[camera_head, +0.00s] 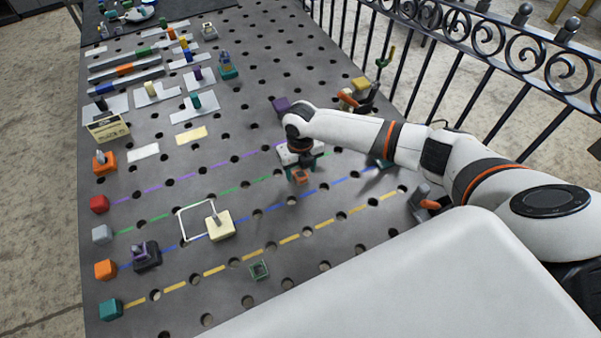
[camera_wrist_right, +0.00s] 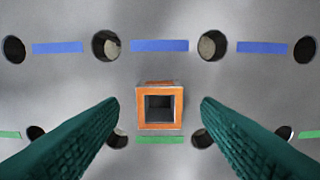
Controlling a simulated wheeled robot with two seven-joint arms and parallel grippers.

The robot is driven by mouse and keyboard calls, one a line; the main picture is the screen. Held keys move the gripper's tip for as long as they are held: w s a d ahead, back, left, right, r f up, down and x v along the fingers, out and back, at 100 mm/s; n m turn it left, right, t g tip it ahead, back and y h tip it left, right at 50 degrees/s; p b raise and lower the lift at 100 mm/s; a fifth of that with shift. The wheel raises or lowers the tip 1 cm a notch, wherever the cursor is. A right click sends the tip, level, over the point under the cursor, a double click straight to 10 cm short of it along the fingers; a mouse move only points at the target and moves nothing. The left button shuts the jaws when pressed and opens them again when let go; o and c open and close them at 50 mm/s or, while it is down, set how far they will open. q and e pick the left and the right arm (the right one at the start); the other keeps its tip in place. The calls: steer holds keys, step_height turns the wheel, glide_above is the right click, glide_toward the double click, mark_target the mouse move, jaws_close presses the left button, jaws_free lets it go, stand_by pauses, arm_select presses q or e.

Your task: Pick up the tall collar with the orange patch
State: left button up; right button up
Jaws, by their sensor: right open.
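A small square collar with an orange top rim (camera_wrist_right: 160,86) and a dark square opening stands on the grey perforated table. It lies between the blue and green dashed lines. It also shows in the head view as an orange block (camera_head: 301,176) just below my right gripper. My right gripper (camera_wrist_right: 160,112) is open, with its two teal ribbed fingers on either side of the collar in the wrist view. The fingers look apart from it, with nothing between them but the collar beneath. How high they are above it is hard to tell. My left gripper is not in view.
A cream block with a post (camera_head: 220,226) stands by a white square frame (camera_head: 182,224). Coloured cubes line the left edge. A black scroll railing (camera_head: 455,70) borders the right side.

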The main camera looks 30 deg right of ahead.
steer(key=shift+f, duration=0.75)
steer(key=c, duration=1.2)
steer(key=shift+o, duration=0.2)
steer(key=shift+r, duration=0.1)
